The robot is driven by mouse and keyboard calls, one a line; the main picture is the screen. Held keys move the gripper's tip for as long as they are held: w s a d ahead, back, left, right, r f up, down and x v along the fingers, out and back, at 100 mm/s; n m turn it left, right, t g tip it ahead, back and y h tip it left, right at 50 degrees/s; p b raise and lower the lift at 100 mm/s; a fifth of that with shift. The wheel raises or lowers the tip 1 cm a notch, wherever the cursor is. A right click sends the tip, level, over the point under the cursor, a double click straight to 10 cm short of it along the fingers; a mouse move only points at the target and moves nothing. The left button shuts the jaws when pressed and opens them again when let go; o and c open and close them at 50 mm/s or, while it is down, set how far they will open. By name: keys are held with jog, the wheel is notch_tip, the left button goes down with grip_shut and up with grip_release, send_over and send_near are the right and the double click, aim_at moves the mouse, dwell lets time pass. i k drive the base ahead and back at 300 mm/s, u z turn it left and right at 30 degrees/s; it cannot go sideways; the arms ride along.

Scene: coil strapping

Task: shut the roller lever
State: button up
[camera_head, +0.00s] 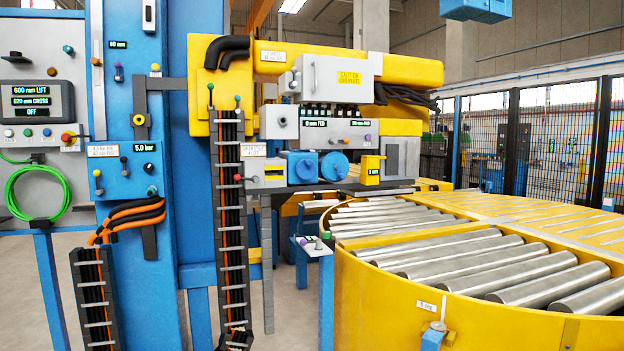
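My gripper is not in view. The yellow strapping head (420,70) hangs at the centre, with a grey panel carrying small green displays. A small purple-tipped knob (367,138) stands just above the right one. Several small levers or knobs with coloured tips show around the head, and I cannot tell which is the roller lever or whether it is open or shut. A green-tipped stem (210,92) stands at the left end of the head.
A round yellow turntable with steel rollers (460,246) fills the lower right. A blue column (150,180) with cables and knobs stands at left, beside a grey control panel (38,102) and green hose (38,192).

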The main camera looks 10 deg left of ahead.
aim_at(237, 177)
jog(key=u, duration=0.2)
jog(key=i, duration=1.15)
jog(key=u, duration=1.15)
jog(key=i, duration=1.3)
jog(key=u, duration=1.2)
